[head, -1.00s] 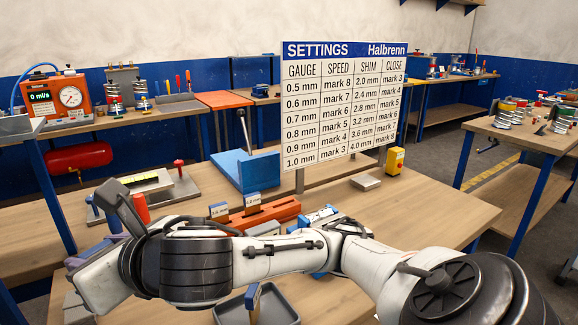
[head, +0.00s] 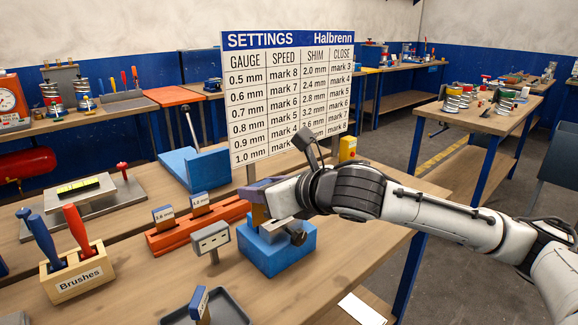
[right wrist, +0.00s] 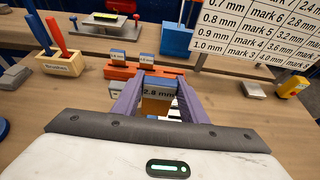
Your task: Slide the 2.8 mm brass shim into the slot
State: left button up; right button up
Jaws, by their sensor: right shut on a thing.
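My right gripper (head: 262,202) has purple fingers and is shut on the 2.8 mm brass shim. In the right wrist view the shim's labelled tab (right wrist: 160,92) sits between the fingers, with a brass-coloured part (right wrist: 155,106) below it. In the head view the gripper is over a blue block (head: 277,252) with a grey metal part and a dark knob on it. The slot cannot be made out; the gripper and wrist hide much of the block's top. Whether the shim touches the block cannot be told. My left gripper is not in view.
An orange rack (head: 190,232) holding labelled shims stands left of the blue block. A small grey device (head: 211,240) stands between and in front. A brush box (head: 78,277) is at left, a dark tray (head: 228,308) at front. The settings board (head: 285,95) stands behind.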

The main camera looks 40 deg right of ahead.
jog(key=w+d+r, duration=0.2)
jog(key=d, duration=0.4)
jog(key=shift+r, duration=0.4)
jog(key=shift+s+f+b, duration=0.1)
jog(key=shift+f+b, duration=1.1)
jog(key=shift+f, duration=3.1)
jog(key=o, duration=1.2)
